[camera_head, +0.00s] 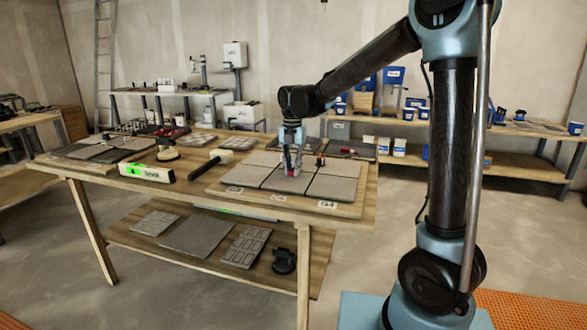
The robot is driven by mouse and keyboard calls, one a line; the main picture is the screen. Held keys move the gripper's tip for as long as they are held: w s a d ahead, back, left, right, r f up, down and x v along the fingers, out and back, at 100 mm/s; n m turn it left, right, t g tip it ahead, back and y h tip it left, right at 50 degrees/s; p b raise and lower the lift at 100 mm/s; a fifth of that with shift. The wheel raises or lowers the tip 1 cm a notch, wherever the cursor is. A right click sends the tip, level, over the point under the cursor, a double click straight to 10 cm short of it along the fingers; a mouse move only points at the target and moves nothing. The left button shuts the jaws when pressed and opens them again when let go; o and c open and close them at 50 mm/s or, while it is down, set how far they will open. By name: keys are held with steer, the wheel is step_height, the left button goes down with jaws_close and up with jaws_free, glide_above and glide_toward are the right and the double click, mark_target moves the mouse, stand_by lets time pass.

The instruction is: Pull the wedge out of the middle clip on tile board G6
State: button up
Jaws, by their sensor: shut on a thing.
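A tile board (290,200) with grey tiles lies on the right part of the wooden table. Its small white labels are too small to read, so I cannot confirm that it is G6. My gripper (291,171) points down over the middle of the board, at the joint between tiles. It is shut on a small red piece, which looks like the wedge; the fingers hide most of it. The clip under it is hidden too, and I cannot tell whether the wedge is still in it. Another small dark clip (320,161) stands on the joint to the right.
A black-headed mallet (205,165), a green and white level box (147,174) and a suction cup tool (167,150) lie left of the board. Another tiled board (100,150) is at the far left. Shelves with blue bins (393,75) stand behind.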

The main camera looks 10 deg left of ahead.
mark_target(288, 181)
steer(key=shift+s, duration=0.8)
jaws_close()
stand_by(0.6)
steer(key=shift+s+a+r, duration=0.1)
steer(key=shift+s+a, duration=0.05)
steer(key=shift+s, duration=0.9)
steer(key=shift+s+a+r, duration=0.1)
steer(key=shift+s, duration=0.9)
steer(key=shift+r, duration=2.95)
steer(key=shift+d, duration=0.1)
